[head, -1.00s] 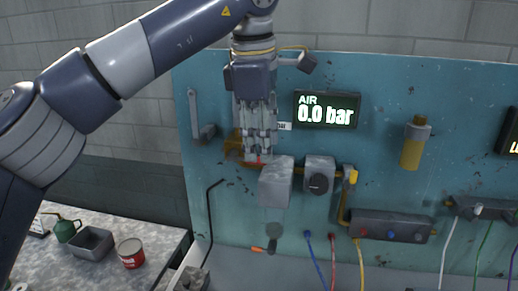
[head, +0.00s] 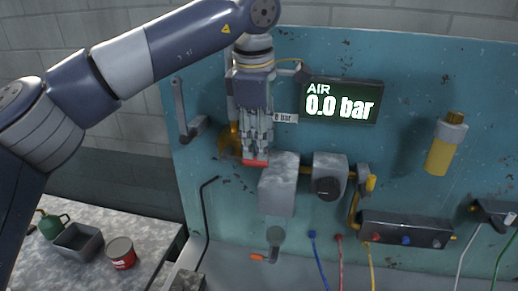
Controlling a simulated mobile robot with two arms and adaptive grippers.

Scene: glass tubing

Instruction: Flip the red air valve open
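The red air valve handle (head: 255,163) shows as a short red bar on the teal panel, just left of a grey box on the air line. My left gripper (head: 257,152) points down in front of the panel, with its fingertips right at the red handle. The fingers look close together and cover part of the valve. I cannot tell whether they touch or grip the handle. The AIR display (head: 341,101) reads 0.0 bar. My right gripper is not in view.
The grey box (head: 278,190) and a regulator with a dark knob (head: 327,187) sit right of the valve. A yellow-brass fitting (head: 229,140) is behind the fingers. An orange-tipped lever (head: 259,257) hangs below. A bench (head: 150,232) with a can and tray stands lower left.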

